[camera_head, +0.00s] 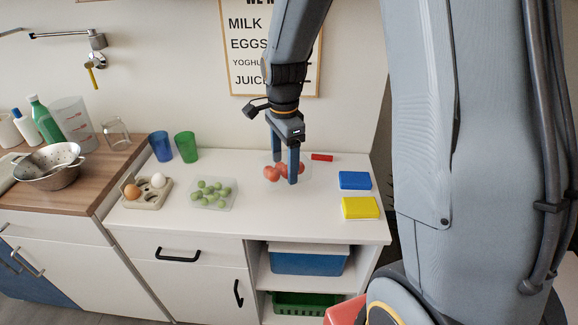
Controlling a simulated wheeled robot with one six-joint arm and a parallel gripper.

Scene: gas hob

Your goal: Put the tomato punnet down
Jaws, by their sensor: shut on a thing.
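The tomato punnet (272,176) is a clear tray with several red tomatoes, over the white counter (310,219) near its back middle. My gripper (286,168) points down at it, with one blue-grey finger on the near right side and the other behind on the left. The fingers are shut on the punnet. I cannot tell whether the punnet's base touches the counter or hangs just above it.
A punnet of green fruit (213,194) and an egg carton (146,191) stand left. Blue (355,180) and yellow (360,208) packs lie right, a red object (322,157) behind. Blue (160,146) and green (186,147) cups stand at the back. The front middle counter is clear.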

